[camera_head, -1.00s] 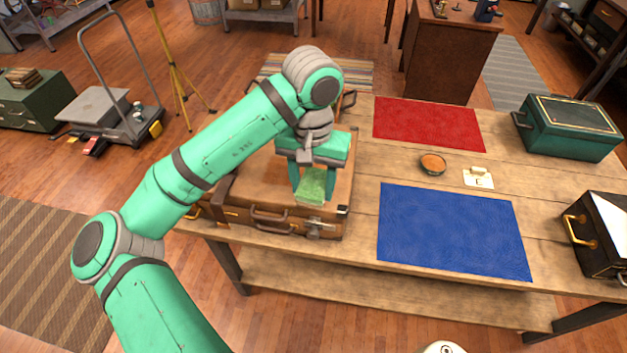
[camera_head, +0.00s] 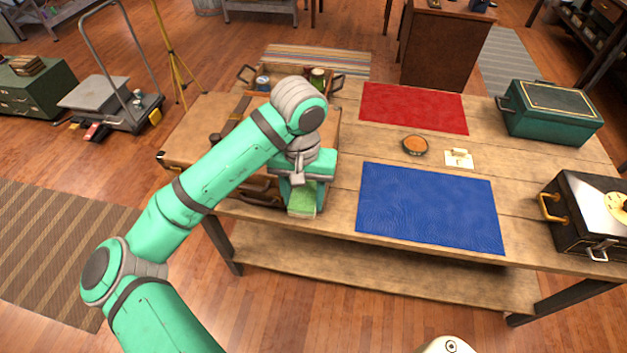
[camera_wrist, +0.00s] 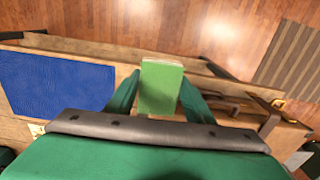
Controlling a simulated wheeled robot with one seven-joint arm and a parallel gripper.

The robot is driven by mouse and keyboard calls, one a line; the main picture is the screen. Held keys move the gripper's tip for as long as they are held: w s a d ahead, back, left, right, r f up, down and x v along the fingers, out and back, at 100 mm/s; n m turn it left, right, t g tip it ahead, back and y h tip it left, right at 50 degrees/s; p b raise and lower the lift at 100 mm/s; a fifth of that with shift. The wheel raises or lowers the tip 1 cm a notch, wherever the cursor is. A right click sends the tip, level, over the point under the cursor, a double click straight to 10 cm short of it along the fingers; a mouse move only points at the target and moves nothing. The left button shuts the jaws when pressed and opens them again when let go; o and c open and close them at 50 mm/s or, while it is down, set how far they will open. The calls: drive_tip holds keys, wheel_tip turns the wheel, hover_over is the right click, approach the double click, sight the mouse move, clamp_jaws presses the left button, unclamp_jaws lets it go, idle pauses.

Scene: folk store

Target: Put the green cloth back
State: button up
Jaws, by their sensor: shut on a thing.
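The green cloth (camera_head: 302,198) is a small folded block. My gripper (camera_head: 303,192) is shut on it, near the front right corner of the brown suitcase (camera_head: 193,125) on the table. In the wrist view the cloth (camera_wrist: 160,88) sits between the two fingers of my gripper (camera_wrist: 158,92). The blue mat (camera_head: 430,208) lies flat to the right of the gripper. The red mat (camera_head: 415,107) lies behind it. Both mats look bare. My arm hides part of the suitcase.
A small bowl (camera_head: 415,145) with orange contents and a pale card (camera_head: 459,158) stand between the mats. A green box (camera_head: 550,112) and a black case (camera_head: 585,215) stand at the right. A wooden tray (camera_head: 335,82) with jars stands behind the suitcase.

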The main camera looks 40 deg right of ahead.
drive_tip(key=w+a+f+n, duration=0.3)
drive_tip(key=a+f, duration=0.3)
drive_tip(key=f, duration=0.6)
drive_tip(key=w+a+f+n, duration=0.3)
drive_tip(key=w+a+f, duration=0.1)
drive_tip(key=f, duration=0.8)
drive_tip(key=w+a+f+n, duration=0.3)
drive_tip(key=a+f, duration=0.4)
drive_tip(key=f, duration=0.6)
drive_tip(key=shift+w+a+n, duration=0.15)
drive_tip(key=shift+a+n, duration=0.2)
drive_tip(key=shift+n, duration=0.05)
